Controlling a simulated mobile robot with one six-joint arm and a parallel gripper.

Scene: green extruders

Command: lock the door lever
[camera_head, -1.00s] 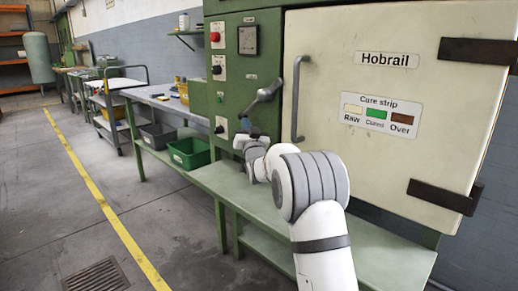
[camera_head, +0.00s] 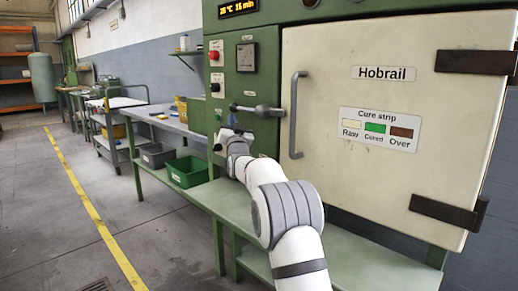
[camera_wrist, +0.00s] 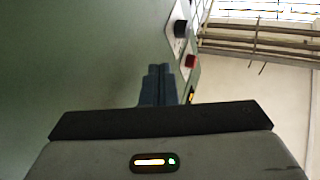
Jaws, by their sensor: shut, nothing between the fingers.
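The grey door lever (camera_head: 258,109) is on the green cabinet front, just left of the pale oven door (camera_head: 390,110). It lies about level, with its knob end pointing left and its other end reaching the door's left edge. The door looks closed. My gripper (camera_head: 231,120) is just under the knob end; I cannot tell whether it touches. In the wrist view, the blue fingers (camera_wrist: 157,84) are together and empty, close to the green panel. The lever cannot be made out there.
A vertical grey door handle (camera_head: 295,115) stands right of the lever. A red button (camera_head: 214,55) and black knobs are on the panel to the left. The green bench (camera_head: 205,192) runs below my arm, with a green bin (camera_head: 188,172) at left.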

